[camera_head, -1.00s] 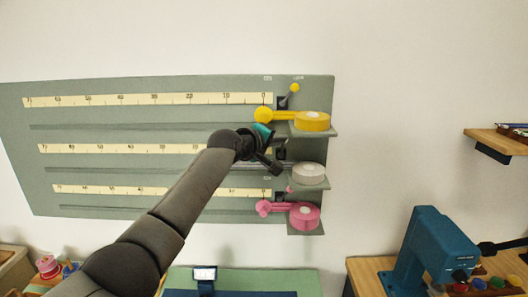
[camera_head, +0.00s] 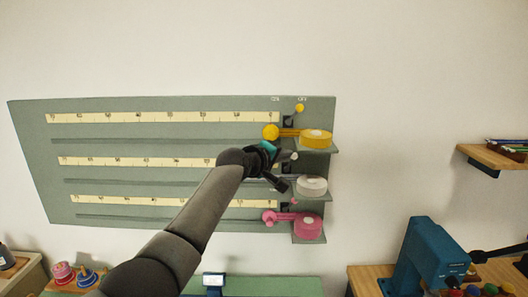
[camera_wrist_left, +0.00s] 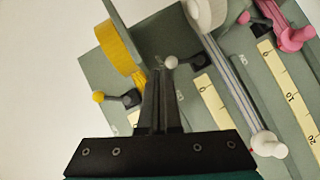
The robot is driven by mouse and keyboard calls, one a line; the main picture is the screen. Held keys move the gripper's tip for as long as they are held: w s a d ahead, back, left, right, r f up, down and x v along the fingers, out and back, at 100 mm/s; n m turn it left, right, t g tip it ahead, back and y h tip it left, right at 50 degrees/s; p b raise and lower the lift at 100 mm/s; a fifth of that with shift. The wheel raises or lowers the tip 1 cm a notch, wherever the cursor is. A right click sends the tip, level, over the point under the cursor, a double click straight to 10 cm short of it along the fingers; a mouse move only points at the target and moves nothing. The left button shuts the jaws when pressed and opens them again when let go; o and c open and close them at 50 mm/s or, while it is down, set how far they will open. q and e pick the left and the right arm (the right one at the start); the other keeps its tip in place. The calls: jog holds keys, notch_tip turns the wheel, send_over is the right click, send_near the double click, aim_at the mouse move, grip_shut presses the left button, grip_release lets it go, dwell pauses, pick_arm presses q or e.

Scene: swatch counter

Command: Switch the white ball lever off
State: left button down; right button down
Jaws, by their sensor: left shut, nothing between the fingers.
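The white ball lever (camera_head: 294,156) is on the middle row of the green wall board. Its ball leans to the right of its dark base in the head view. In the left wrist view its white ball (camera_wrist_left: 171,62) is just past my fingertips, left of its dark base (camera_wrist_left: 201,65). My left gripper (camera_wrist_left: 160,70) is shut and empty, pointing at the board beside the ball. I cannot tell whether it touches the ball. In the head view the left gripper (camera_head: 284,160) partly hides the lever's base and the middle row.
The yellow ball lever (camera_head: 299,108) is above, near the yellow roll (camera_head: 316,138). The white roll (camera_head: 312,186) and pink roll (camera_head: 307,227) sit on small shelves close by. The white tab (camera_wrist_left: 268,145) lies right of my fingers. A blue machine (camera_head: 435,250) stands lower right.

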pick_arm(q)
jog(key=r+v, duration=0.1)
jog(key=v, duration=0.7)
jog(key=shift+s+b, duration=0.3)
jog(key=shift+s, duration=0.05)
pick_arm(e)
jog(key=shift+d+f, duration=0.2)
jog(key=shift+f, duration=0.1)
